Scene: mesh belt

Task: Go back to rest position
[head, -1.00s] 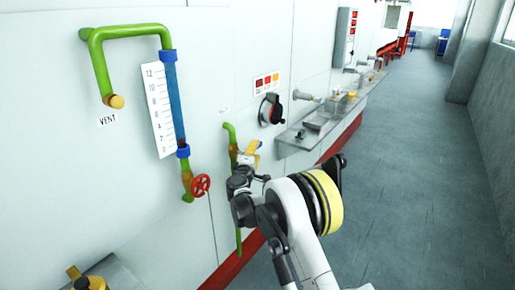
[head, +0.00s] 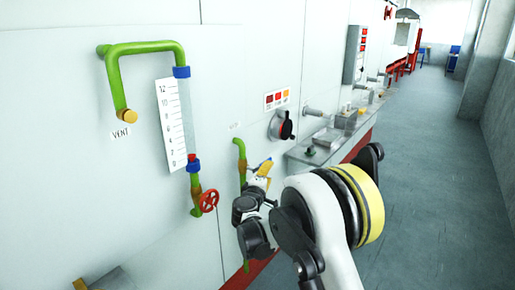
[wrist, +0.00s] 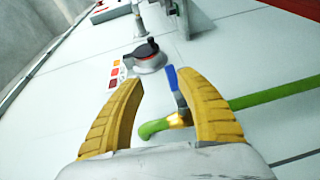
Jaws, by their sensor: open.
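My gripper (head: 264,168) is at the wall beside the lower green pipe (head: 240,150), partly hidden by my arm. In the wrist view, its two yellow fingers (wrist: 160,80) are spread with nothing held between them. A blue valve handle (wrist: 171,78) and brass valve body (wrist: 178,120) on a green pipe (wrist: 155,127) show beyond them, near the right finger. I cannot tell the exact gap. In the head view, the sight tube (head: 187,115) beside the numbered scale (head: 171,125) looks clear, with a dark red spot near its bottom.
A red handwheel (head: 209,201) sits left of my gripper. A black rotary knob (head: 286,126) and a metal shelf (head: 325,150) with fittings lie to the right along the wall. The grey floor (head: 430,170) on the right is clear.

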